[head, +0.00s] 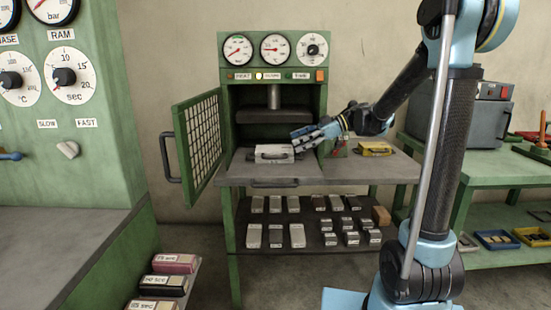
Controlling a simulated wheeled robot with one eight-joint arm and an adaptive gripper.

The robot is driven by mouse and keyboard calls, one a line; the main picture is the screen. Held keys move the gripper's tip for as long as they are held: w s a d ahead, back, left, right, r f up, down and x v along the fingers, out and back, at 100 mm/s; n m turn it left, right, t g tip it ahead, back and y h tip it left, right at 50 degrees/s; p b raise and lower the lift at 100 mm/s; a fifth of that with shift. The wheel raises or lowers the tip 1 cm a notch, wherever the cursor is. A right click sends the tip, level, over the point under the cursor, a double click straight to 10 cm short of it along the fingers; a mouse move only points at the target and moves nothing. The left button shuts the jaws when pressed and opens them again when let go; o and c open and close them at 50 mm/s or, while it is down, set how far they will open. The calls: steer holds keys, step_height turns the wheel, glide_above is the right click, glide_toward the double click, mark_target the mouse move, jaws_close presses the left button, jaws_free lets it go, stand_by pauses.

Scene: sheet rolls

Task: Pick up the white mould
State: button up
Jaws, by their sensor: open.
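My gripper (298,137) comes in from the right, just above and to the right of the mould. Its fingers are open and point left. I see nothing held between them. The gripper is small in view, so I cannot tell its exact gap to the mould.
The mesh door (197,138) of the press stands open at left. A yellow mould (375,148) lies on the shelf at right. Several grey blocks (275,236) fill the lower shelf. A green bench (500,157) with a grey box stands at far right.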

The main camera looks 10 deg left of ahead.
mark_target(279, 148)
steer(key=shift+o, duration=0.2)
steer(key=shift+x, duration=3.7)
steer(key=shift+w+r, duration=0.1)
steer(key=shift+r, duration=0.05)
steer(key=c, duration=1.8)
steer(key=shift+c, duration=0.2)
